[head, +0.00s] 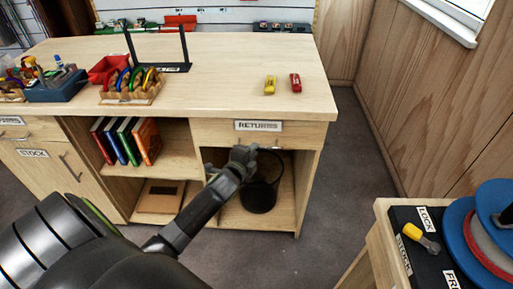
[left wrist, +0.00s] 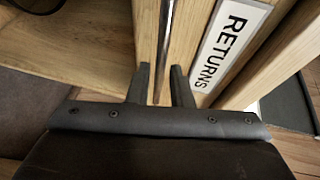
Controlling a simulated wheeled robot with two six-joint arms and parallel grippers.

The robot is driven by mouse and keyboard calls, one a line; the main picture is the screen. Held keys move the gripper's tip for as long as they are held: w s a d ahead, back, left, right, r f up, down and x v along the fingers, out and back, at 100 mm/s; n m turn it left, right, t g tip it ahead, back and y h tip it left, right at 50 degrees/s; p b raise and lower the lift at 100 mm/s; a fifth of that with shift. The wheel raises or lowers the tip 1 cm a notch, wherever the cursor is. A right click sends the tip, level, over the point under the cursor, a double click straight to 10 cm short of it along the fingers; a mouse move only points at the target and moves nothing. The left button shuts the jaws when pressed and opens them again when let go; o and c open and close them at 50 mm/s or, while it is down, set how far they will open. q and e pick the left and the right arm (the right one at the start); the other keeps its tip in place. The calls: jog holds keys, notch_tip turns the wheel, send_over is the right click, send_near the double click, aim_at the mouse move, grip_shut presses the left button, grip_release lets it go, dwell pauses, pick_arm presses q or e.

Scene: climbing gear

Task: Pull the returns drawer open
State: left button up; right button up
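The returns drawer (head: 214,130) is the wooden front under the right end of the workbench, with a white RETURNS label (head: 258,125). It looks flush with the bench, so shut. Its thin metal bar handle (head: 272,149) is partly hidden by my left gripper (head: 246,155), which is at the handle's left part. In the left wrist view the handle (left wrist: 164,40) runs between the two spread fingers of my left gripper (left wrist: 161,85), with a gap visible around it. The label (left wrist: 228,45) is right beside the fingers. My right gripper is not seen.
A black bin (head: 260,195) stands in the open compartment below the drawer. Books (head: 125,140) stand on the shelf to the left. The workbench top (head: 225,75) holds gear and two small items. A side table (head: 385,225) with a spool is at the lower right.

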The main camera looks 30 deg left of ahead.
pick_arm(q)
jog(key=shift+x, duration=1.6)
jog(key=shift+c, duration=0.5)
grip_shut()
